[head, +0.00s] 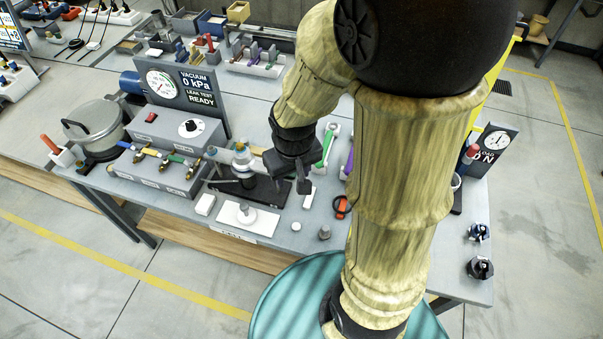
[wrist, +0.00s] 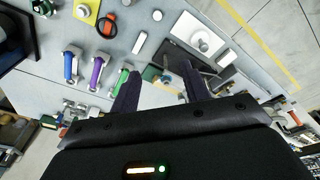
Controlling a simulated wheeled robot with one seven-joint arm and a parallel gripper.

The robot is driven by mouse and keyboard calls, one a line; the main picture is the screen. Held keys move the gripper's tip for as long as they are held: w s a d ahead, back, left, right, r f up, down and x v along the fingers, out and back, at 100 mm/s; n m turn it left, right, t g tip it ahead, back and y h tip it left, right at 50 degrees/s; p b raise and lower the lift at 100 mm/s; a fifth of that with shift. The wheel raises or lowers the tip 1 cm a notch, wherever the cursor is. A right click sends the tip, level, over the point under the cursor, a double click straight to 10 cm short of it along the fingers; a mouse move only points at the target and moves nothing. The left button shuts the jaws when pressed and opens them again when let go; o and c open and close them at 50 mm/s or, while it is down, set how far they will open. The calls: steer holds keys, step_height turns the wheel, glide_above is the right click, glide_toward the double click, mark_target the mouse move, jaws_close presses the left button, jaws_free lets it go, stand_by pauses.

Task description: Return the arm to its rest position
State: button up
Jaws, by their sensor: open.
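My arm, in a yellowish sleeve with dark joints, reaches across the middle of the head view over the workbench (head: 275,100). My gripper (head: 296,182) points down beside a metal fixture (head: 243,160) on a black base plate (head: 262,190). It also shows in the wrist view (wrist: 160,82), where its two dark fingers are spread apart. I see nothing held between them. A small green and brass part (wrist: 152,74) shows beyond the fingers. The arm hides part of the bench's right side. The exact height of the fingertips above the bench cannot be told.
A grey valve box (head: 160,170), a pressure pot (head: 95,128) and a vacuum gauge panel (head: 185,90) stand left of the gripper. Green (head: 328,145) and purple (head: 349,160) handled tools lie right of it. A white plate (head: 248,218) is in front. Dark knobs (head: 480,267) sit far right.

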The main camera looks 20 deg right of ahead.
steer(key=shift+s+d+r+m+t, duration=0.15)
steer(key=shift+s+d+r+m, duration=0.2)
steer(key=shift+s+r, duration=0.15)
steer(key=shift+s+d+r+m+t, duration=0.15)
steer(key=shift+s+d+r+m, duration=0.2)
steer(key=shift+s, duration=0.25)
steer(key=shift+f, duration=0.1)
steer(key=shift+f, duration=0.1)
stand_by(0.4)
